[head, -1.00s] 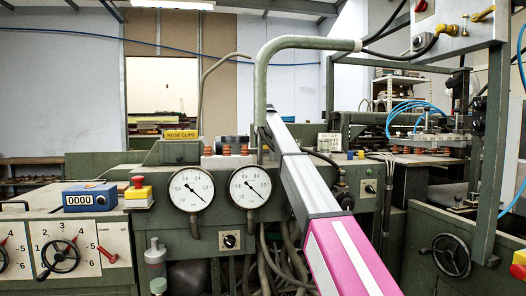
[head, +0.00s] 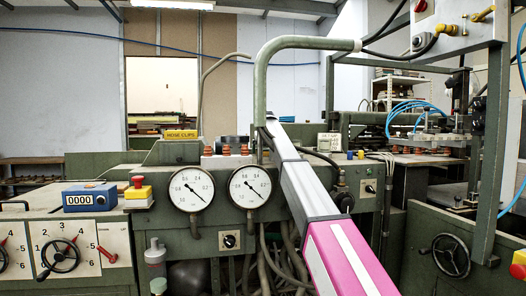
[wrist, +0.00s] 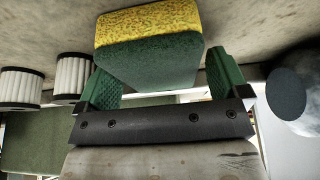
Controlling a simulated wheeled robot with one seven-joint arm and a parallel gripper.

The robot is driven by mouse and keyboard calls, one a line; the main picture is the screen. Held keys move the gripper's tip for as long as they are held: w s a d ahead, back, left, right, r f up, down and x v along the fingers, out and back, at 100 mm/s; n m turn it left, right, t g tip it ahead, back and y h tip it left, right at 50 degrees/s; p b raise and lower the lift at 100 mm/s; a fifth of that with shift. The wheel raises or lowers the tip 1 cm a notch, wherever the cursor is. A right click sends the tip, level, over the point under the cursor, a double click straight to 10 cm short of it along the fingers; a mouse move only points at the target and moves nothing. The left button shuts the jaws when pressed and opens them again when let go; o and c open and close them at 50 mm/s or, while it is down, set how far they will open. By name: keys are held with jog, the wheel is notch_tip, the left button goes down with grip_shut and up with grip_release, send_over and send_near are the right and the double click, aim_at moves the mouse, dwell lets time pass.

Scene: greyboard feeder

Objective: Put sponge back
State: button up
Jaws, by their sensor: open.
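The sponge (wrist: 149,60) is a block with a yellow speckled layer and a dark green layer. It shows at the top middle of the wrist view. My gripper (wrist: 163,78), with two green ridged fingers on a dark bar, is open. The fingers stand to the left and right of the sponge's lower part, and the sponge reaches out beyond them. I cannot tell whether either finger touches it. The gripper and the sponge cannot be made out in the head view.
In the wrist view, two white pleated cylinders with dark ends (wrist: 22,87) (wrist: 73,76) stand left of the gripper. A dark grey disc (wrist: 287,92) is at the right. In the head view, a green machine carries two dials (head: 191,190) (head: 249,188) and a blue counter (head: 90,198).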

jog(key=v, duration=1.2)
dwell(1.6)
